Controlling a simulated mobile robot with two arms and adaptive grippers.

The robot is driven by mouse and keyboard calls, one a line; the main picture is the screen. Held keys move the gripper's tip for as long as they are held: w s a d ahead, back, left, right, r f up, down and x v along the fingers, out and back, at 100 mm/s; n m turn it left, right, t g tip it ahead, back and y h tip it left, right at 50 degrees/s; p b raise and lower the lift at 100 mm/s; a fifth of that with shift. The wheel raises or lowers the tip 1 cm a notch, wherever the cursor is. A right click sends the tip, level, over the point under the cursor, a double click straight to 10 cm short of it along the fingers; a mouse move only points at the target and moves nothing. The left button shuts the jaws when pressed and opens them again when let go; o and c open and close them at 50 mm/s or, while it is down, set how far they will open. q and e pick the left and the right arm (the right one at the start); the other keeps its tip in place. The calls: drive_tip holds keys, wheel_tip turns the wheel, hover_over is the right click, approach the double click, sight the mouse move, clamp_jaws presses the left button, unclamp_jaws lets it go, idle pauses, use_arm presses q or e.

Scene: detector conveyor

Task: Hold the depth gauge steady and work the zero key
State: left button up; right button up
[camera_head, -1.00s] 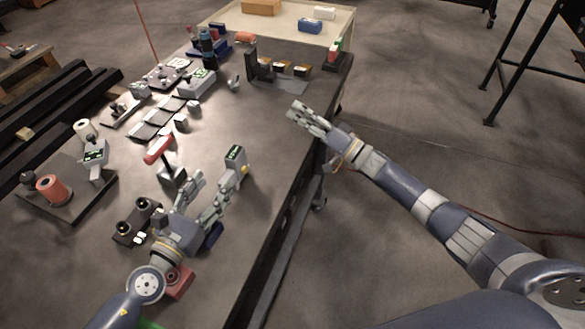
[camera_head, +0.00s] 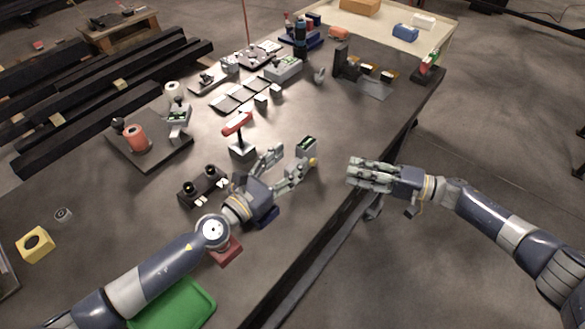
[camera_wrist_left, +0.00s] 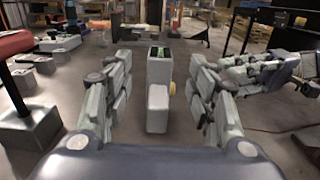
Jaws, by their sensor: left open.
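The depth gauge is most likely the grey upright block (camera_head: 307,147) with a small dark-green display on top and a yellow button on its right side. In the left wrist view the gauge (camera_wrist_left: 158,68) stands between my left fingers, with gaps on both sides. My left gripper (camera_head: 284,170) is open, its fingers pointing at the gauge. The yellow button (camera_wrist_left: 172,88) is probably the zero key. My right gripper (camera_head: 358,172) hangs to the right of the gauge, apart from it, fingers pointing left. It also shows in the left wrist view (camera_wrist_left: 235,72); its finger opening is unclear.
A red-topped stand (camera_head: 240,135) is left of the gauge. A black two-knob box (camera_head: 203,185) lies left of my left gripper. A dark red block (camera_head: 226,251) and a green tray (camera_head: 175,305) are near my left forearm. The bench edge (camera_head: 345,225) runs below my right gripper.

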sight(300, 151)
use_arm(q)
drive_tip(key=x, duration=0.7)
clamp_jaws()
use_arm(e)
clamp_jaws()
idle(1.1)
